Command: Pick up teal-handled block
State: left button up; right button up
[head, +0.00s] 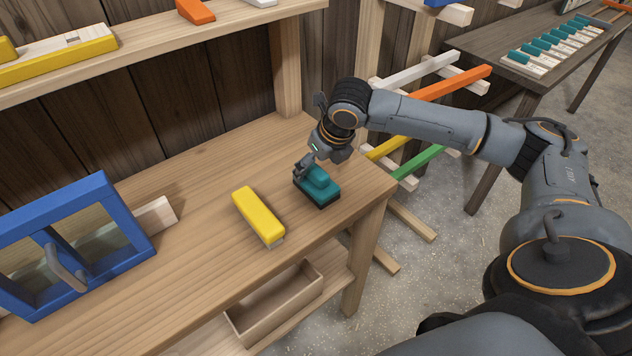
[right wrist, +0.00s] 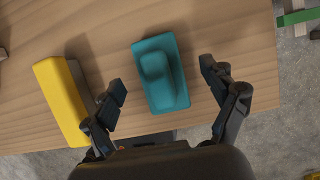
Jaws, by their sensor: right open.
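The teal-handled block (head: 318,184) sits on the wooden workbench (head: 190,262), near its right end. It has a raised teal grip on top and a dark base. My right gripper (head: 308,165) is above and just behind the block in the head view. In the right wrist view the block (right wrist: 160,73) lies beyond and between the two open fingertips (right wrist: 162,80), with a gap on each side. The right gripper holds nothing. My left gripper is not in either view.
A yellow block (head: 258,216) lies left of the teal one, close to one finger in the right wrist view (right wrist: 62,100). A blue framed box (head: 75,245) stands at the bench's left. A shelf (head: 150,55) runs above. A rack with coloured bars (head: 440,85) is behind my right arm.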

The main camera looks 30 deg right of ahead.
aim_at(315, 167)
jog(key=x, duration=0.5)
jog(key=shift+s+a+f+p, duration=0.1)
jog(key=shift+s+a+p, duration=0.1)
jog(key=shift+p, duration=0.1)
jog(key=c, duration=1.5)
jog(key=shift+d, duration=0.1)
jog(key=shift+r, duration=0.75)
jog(key=s+a+r, duration=0.3)
jog(key=r, duration=0.1)
jog(key=s+a+r+b, duration=0.1)
jog(key=s+a+r, duration=0.6)
jog(key=shift+r, duration=0.35)
